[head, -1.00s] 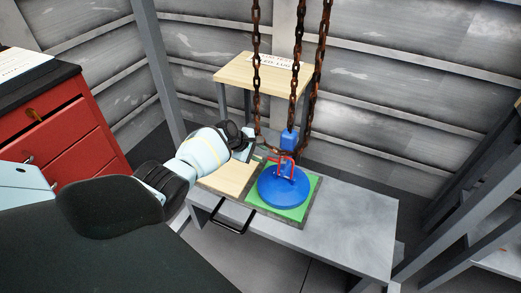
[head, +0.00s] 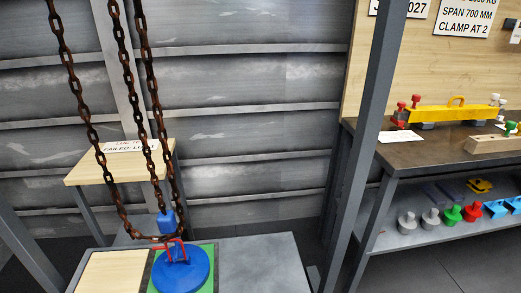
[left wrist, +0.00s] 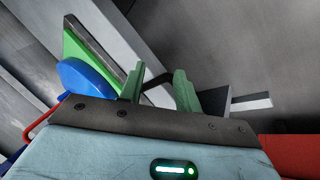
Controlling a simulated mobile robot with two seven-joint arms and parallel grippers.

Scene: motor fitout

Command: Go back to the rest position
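My left gripper (left wrist: 158,88) shows in the left wrist view with its two green fingers apart and nothing held between them. A dark handle shows behind the fingers. A round blue weight (head: 181,268) sits on a green pad (head: 207,257) in the head view, with a red shackle (head: 176,250) on top. The blue weight (left wrist: 85,82) also shows left of the fingers in the left wrist view, apart from them. Neither gripper shows in the head view; my right gripper is in no view.
Rusty chains (head: 123,62) hang over the grey bench (head: 262,265). A small wooden stand (head: 95,167) is behind it. A grey post (head: 372,130) stands right of centre. Beyond it, a workbench (head: 440,158) holds a yellow beam (head: 455,115), with several coloured weights on its lower shelf (head: 400,238).

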